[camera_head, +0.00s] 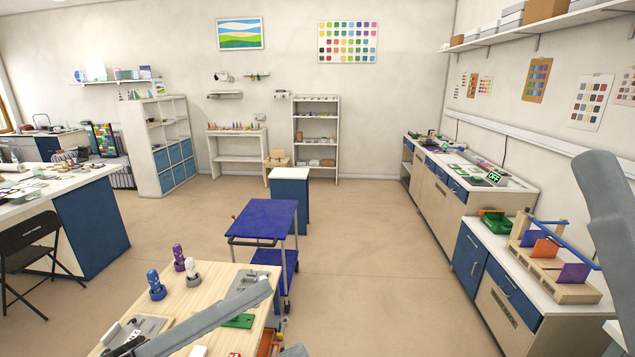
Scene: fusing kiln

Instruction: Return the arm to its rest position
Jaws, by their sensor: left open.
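My left arm's pale grey link (205,322) slants across the front of the wooden worktable at the bottom. My left gripper (122,347) shows only in part, as dark pieces low at the left end of that link, over the grey plate (143,327). It is open, and I see nothing held in it. My right arm (612,205) shows as a large grey link at the right edge. Its gripper is outside the view.
The wooden worktable (205,290) holds a blue-based tool (156,287), a purple one (179,259), a white one (192,274) and a green piece (239,320). A blue cart (264,218) stands behind it. Counters (480,200) line the right wall; open floor (370,260) lies between.

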